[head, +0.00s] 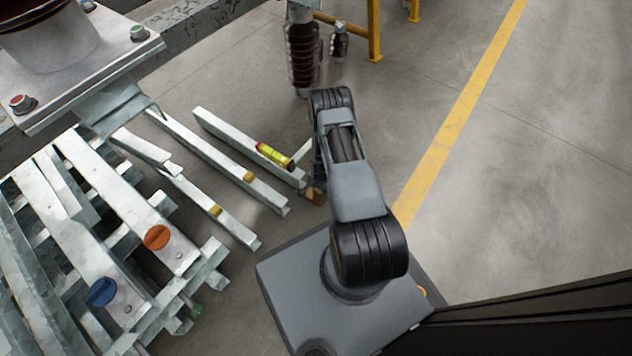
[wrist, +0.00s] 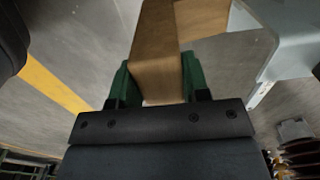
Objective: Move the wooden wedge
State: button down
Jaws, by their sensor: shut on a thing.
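The wooden wedge (wrist: 156,48) is a light brown block between the green fingers of my gripper (wrist: 157,82) in the wrist view. The fingers are shut on it, one on each side. A second wooden face (wrist: 203,17) shows beside it at the top; I cannot tell whether it is the same piece. In the head view a small part of the wooden wedge (head: 315,196) shows low by the end of a metal beam, left of my arm. My arm hides most of my gripper there.
Galvanised beams (head: 225,138) lie on the floor to the left. A yellow, red and black tool (head: 275,156) rests on one. A brown insulator (head: 303,52) stands behind. The floor at right is clear.

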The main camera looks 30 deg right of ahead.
jog(key=shift+w, duration=0.3)
jog(key=c, duration=1)
grip_release()
jog(key=shift+o, duration=0.6)
jog(key=shift+a, duration=0.1)
notch_tip(320, 180, up, 14)
jog(key=p, duration=0.6)
jog(key=shift+f, duration=0.1)
